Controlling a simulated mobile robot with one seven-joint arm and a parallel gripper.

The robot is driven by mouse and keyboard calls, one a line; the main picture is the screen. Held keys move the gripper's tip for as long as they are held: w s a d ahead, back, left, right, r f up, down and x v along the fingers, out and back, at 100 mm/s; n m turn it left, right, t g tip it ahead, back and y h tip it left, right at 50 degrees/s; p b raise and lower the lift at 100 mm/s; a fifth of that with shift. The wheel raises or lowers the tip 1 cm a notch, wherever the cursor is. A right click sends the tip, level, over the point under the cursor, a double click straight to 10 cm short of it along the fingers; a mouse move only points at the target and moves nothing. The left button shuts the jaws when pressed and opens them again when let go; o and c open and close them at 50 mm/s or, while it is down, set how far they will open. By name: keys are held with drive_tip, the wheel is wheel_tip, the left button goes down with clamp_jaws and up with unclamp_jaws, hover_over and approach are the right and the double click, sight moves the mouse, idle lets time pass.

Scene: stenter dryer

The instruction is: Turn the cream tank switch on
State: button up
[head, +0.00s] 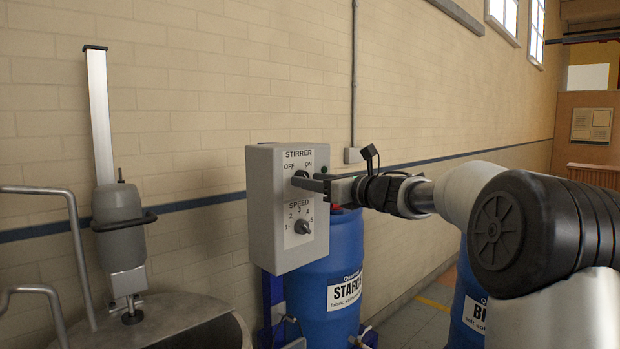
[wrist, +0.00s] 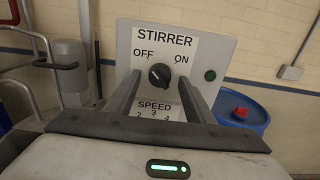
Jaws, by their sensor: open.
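The switch is a black rotary knob (wrist: 160,76) on a grey control box (head: 262,212) labelled STIRRER, with OFF at left and ON at right. In the wrist view its pointer appears to lean up-left toward OFF. My gripper (wrist: 161,80) is open, with one finger on each side of the knob and a gap visible on both sides. In the head view my gripper (head: 306,182) reaches the box face from the right, and its fingers partly hide the knob. No label naming the cream tank is readable.
A SPEED dial (head: 302,227) sits just below the switch. A dark green lamp (wrist: 210,75) is right of ON. A blue starch drum (head: 338,260) stands behind the box, and a stirrer motor (head: 118,225) over a metal tank is at left. The brick wall runs behind.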

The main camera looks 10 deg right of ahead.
drive_tip(key=shift+w+a, duration=0.3)
drive_tip(key=shift+w, duration=0.15)
drive_tip(key=c, duration=1.1)
drive_tip(key=shift+o, duration=0.2)
drive_tip(key=shift+m, duration=0.3)
drive_tip(key=m+p, duration=0.8)
drive_tip(key=m, duration=0.9)
drive_tip(key=shift+s+a, duration=0.1)
drive_tip(key=shift+m, duration=0.3)
